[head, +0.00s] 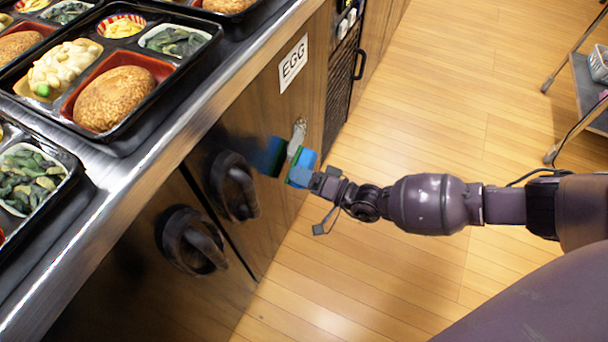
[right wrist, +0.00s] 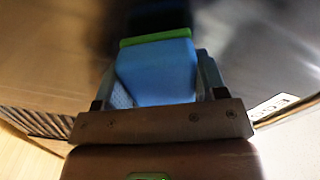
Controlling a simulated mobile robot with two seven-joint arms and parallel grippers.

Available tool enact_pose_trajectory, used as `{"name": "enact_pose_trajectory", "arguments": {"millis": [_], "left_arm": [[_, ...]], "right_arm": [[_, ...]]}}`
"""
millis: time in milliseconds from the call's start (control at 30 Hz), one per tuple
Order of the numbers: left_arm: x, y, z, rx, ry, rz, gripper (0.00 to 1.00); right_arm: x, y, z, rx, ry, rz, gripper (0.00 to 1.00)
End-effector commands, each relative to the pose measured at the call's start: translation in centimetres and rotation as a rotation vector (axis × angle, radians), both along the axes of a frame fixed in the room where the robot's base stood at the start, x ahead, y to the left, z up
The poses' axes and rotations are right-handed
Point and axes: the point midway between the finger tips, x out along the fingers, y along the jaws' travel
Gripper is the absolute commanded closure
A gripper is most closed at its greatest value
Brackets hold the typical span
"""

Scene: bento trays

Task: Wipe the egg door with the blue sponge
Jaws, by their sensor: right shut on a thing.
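The egg door (head: 262,108) is a dark wood-grain cabinet front with a white EGG label (head: 293,63). A pale greyish patch (head: 298,133) shows on it below the label. My right gripper (head: 312,178) is shut on the blue sponge (head: 304,161), its green side facing the door. The sponge is at the door, just below the patch; I cannot tell whether it touches. In the right wrist view the sponge (right wrist: 157,75) sits between the fingers, with a dark blue reflection beyond its green layer. My left gripper is out of view.
Two round dark handles (head: 234,186) (head: 190,240) stick out left of the sponge. Above is a metal-edged counter (head: 150,150) with several filled bento trays. A grey cart (head: 588,90) stands at the far right. The wooden floor (head: 440,110) between is clear.

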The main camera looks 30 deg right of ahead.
Motion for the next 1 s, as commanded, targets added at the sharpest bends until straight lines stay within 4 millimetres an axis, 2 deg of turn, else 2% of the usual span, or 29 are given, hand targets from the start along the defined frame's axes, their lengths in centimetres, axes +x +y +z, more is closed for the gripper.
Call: {"name": "enact_pose_trajectory", "arguments": {"millis": [1000], "left_arm": [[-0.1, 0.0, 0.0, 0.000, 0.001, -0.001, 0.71]], "right_arm": [[1.3, 1.0, 0.0, 0.000, 0.000, 0.000, 0.57]]}}
